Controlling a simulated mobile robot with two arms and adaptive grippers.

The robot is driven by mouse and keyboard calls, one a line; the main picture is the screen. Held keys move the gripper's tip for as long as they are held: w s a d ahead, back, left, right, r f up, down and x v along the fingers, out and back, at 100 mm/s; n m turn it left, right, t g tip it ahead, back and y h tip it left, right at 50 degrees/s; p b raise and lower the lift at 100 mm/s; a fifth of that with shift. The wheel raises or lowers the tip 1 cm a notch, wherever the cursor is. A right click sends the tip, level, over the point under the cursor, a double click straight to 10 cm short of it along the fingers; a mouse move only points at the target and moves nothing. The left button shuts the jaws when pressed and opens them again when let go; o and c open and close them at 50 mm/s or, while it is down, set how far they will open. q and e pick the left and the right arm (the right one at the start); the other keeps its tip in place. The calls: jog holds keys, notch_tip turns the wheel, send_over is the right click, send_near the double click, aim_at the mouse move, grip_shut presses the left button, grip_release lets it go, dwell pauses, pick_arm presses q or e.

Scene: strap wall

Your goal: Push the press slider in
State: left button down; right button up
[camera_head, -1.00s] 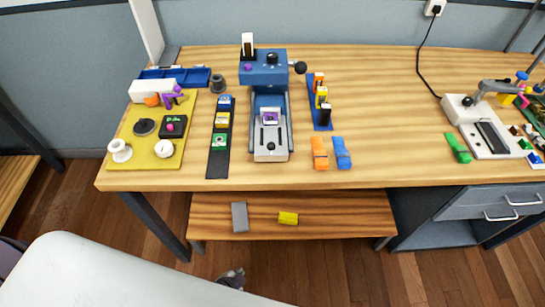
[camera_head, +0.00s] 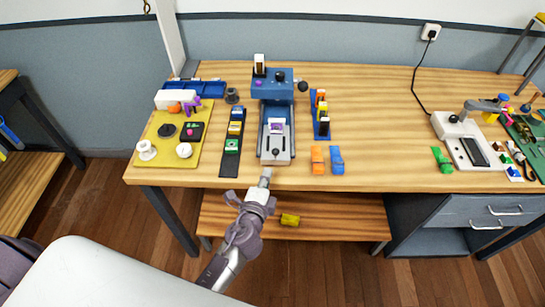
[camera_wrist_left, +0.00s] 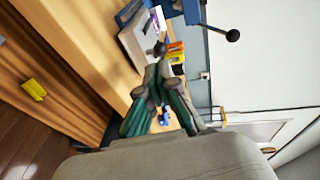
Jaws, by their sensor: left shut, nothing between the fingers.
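The blue press (camera_head: 272,88) stands at the back of the wooden table, with a black ball handle on its right side. Its grey press slider (camera_head: 275,152) sticks out of the front toward the table edge and carries a white and purple piece (camera_head: 276,126). My left gripper (camera_head: 265,176) is shut and empty at the table's front edge, just in front of the slider's near end; I cannot tell if they touch. In the left wrist view the gripper fingers (camera_wrist_left: 158,66) point toward the slider (camera_wrist_left: 134,42). My right gripper is not in view.
A dark strip with coloured blocks (camera_head: 233,142) lies left of the slider. A blue rack (camera_head: 321,120) stands on the right, with orange (camera_head: 317,160) and blue (camera_head: 337,160) pieces in front. A yellow board (camera_head: 165,150) is further left. Free table lies right of the rack.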

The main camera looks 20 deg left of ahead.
pick_arm(q)
send_near(274, 139)
jog(key=shift+s+d+r, duration=0.3)
jog(key=shift+d+r, duration=0.05)
jog(key=shift+d, duration=0.2)
jog(key=shift+s+d+r, duration=0.25)
jog(key=shift+d+r, duration=0.1)
jog(key=shift+d, duration=0.2)
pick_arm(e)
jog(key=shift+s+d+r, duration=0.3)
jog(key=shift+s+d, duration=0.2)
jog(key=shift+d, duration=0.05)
pick_arm(q)
jog(key=b+x, duration=0.1)
jog(key=x, duration=0.2)
jog(key=a+r+b+x, duration=0.1)
jog(key=x, duration=0.3)
jog(key=a+b+x, duration=0.1)
jog(key=x, duration=0.2)
jog(key=shift+w+a+r, duration=0.1)
jog(key=shift+w+r, duration=0.15)
jog(key=shift+w, duration=0.2)
jog(key=shift+w+a+r, duration=0.15)
jog(key=shift+r, duration=0.35)
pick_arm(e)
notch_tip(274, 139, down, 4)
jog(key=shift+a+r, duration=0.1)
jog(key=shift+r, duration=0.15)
